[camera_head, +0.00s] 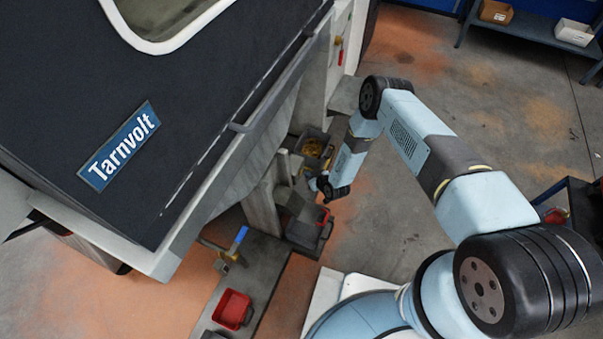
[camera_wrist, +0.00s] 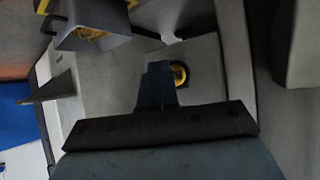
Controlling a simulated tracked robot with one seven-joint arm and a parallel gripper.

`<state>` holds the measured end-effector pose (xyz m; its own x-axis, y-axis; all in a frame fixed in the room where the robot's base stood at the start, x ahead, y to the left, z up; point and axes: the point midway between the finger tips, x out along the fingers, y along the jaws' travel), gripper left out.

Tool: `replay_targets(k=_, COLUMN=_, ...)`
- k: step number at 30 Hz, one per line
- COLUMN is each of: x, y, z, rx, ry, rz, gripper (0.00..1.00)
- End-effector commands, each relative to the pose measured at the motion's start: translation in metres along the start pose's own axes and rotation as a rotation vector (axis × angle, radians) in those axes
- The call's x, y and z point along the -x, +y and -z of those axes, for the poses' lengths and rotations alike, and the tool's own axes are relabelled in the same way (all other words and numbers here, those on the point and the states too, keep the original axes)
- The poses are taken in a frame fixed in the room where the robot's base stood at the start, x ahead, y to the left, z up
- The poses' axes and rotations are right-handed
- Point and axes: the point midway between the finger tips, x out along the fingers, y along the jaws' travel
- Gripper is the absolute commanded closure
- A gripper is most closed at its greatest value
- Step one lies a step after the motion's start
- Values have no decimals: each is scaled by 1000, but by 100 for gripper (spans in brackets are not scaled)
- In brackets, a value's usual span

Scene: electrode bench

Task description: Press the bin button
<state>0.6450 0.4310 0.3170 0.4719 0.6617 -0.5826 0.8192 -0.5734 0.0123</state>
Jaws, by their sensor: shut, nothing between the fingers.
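A round button (camera_wrist: 180,75) with a yellow ring and a darker centre sits on a pale grey surface in the wrist view. My gripper (camera_wrist: 158,68) is shut and empty. Its dark fingers lie just left of the button in the picture and hide part of its left edge. I cannot tell whether they touch it. A grey bin (camera_wrist: 72,42) with yellow pieces in it is at the upper left of the wrist view. In the head view, my arm reaches down beside the machine, and the button cannot be made out there.
The large dark machine (camera_head: 200,90) labelled Tarnvolt overhangs the left of my arm. A dark bin (camera_head: 300,233) with something red and a red tray (camera_head: 232,309) stand below it. A blue shelf (camera_head: 530,32) is at the far right. Open floor (camera_head: 400,215) lies right of the bins.

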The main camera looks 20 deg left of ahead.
Motion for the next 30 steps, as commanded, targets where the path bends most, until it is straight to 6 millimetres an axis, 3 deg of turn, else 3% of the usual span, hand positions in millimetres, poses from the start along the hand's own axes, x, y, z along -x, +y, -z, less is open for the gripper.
replay_targets(k=16, x=6, y=4, z=-4, rx=0, ry=-1, rz=0, gripper=100)
replay_targets(k=30, x=31, y=23, z=-23, rx=0, ry=-1, rz=0, gripper=100)
